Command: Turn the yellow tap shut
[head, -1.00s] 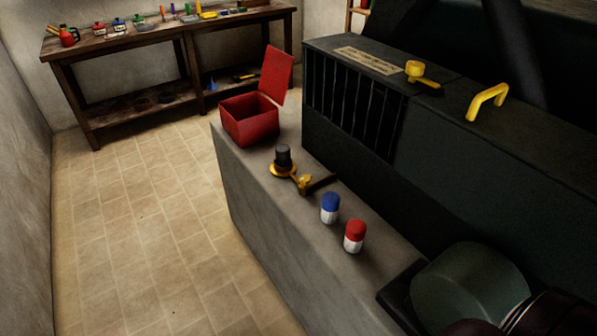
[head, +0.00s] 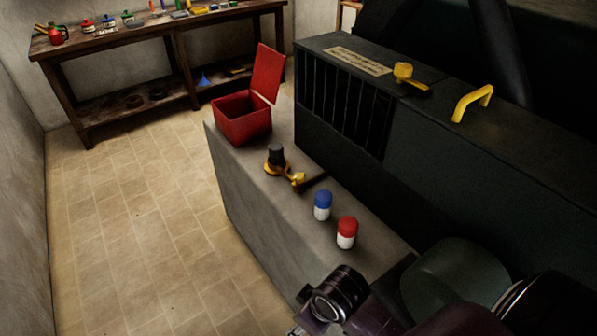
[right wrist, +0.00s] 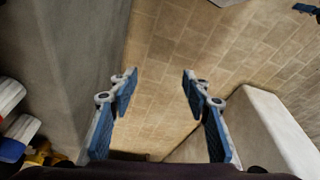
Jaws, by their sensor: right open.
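A small yellow tap (head: 297,179) sits on the grey ledge (head: 240,170) at the end of a short dark pipe from the dark machine. A dark cylinder with a yellow base (head: 276,158) stands beside it. Yellow parts (right wrist: 40,156) show at the lower left of the right wrist view; I cannot tell which piece they are. My right gripper (right wrist: 158,80) is open and empty, its fingers pointing over the tiled floor beside the ledge. My right arm comes in at the bottom of the head view. It appears apart from the tap. My left gripper is not in view.
A blue-capped bottle (head: 322,206) and a red-capped bottle (head: 347,233) stand on the ledge, near my arm. An open red box (head: 242,120) is farther back. The dark machine (head: 440,140) carries a yellow knob (head: 403,72) and handle (head: 473,102). The floor on the left is clear.

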